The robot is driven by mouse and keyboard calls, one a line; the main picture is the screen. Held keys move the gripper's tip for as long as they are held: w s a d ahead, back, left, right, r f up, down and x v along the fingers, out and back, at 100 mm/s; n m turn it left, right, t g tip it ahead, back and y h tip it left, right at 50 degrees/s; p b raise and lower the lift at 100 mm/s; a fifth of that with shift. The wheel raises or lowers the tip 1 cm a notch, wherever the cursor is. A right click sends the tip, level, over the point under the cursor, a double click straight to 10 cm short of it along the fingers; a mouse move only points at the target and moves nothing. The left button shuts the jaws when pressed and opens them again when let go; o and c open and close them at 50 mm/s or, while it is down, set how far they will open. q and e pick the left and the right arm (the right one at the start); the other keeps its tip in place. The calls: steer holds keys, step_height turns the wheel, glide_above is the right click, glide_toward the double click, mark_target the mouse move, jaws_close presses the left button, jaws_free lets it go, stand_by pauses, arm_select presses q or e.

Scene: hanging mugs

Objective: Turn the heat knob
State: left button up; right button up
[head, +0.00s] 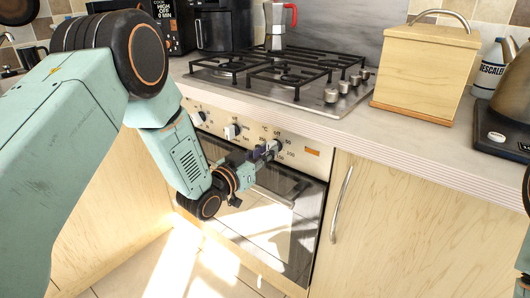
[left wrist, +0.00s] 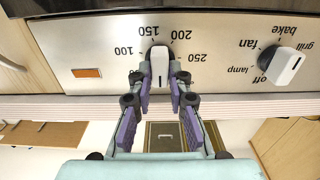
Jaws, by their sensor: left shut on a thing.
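The heat knob (left wrist: 160,66) is a white bar handle on a dark round base, set in the oven's control panel. It shows in the left wrist view with the numbers 100, 150, 200 and 250 around it. Its bar stands upright there, its far end between 150 and 200. In the head view the knob (head: 278,146) is partly covered by my gripper. My left gripper (head: 266,151) is shut on the heat knob; in the left wrist view its fingers (left wrist: 160,82) touch both sides of the bar. My right gripper is not in view.
A mode knob (left wrist: 287,64) sits beside the heat knob. The oven door handle (head: 273,194) is just below my gripper. Above are the counter edge, the gas hob (head: 285,75) and its knobs (head: 345,88). A wooden box (head: 425,72) stands to the right.

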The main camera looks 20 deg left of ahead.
arm_select(q)
jaws_close()
steer(key=shift+d+m+p, duration=0.1)
steer(key=shift+m+p, duration=1.4)
steer(key=shift+m, duration=3.7)
steer(key=o, duration=0.6)
jaws_free()
steer(key=shift+f, duration=0.1)
